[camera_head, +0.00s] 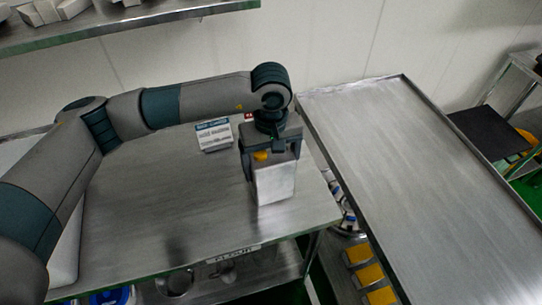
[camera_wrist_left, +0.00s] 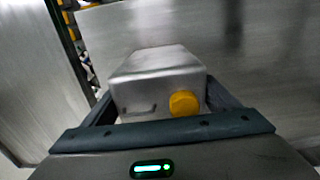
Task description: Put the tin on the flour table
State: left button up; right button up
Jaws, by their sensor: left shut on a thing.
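The tin is a silver box-shaped can (camera_head: 275,184) with a yellow cap. My left gripper (camera_head: 270,160) points down and is shut on its upper part. In the left wrist view the tin (camera_wrist_left: 150,66) sits between the fingers of the gripper (camera_wrist_left: 160,100), its yellow cap near the palm. The tin is upright over the right end of a steel table (camera_head: 150,215) with a label on its front edge, hard to read. I cannot tell whether its base touches the tabletop. My right gripper is not in view.
A small white and blue sign (camera_head: 213,134) stands at the back of the labelled table. A second steel table with a raised rim (camera_head: 402,150) lies to the right, bare, across a gap. A shelf (camera_head: 120,24) holds pale items above. Yellow-topped items (camera_head: 365,274) sit low below.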

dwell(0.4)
pick_arm(q)
jog(key=o, duration=2.1)
jog(key=shift+r, duration=0.35)
notch_tip(320, 180, up, 10)
jog(key=b, duration=0.4)
jog(key=shift+r, duration=0.65)
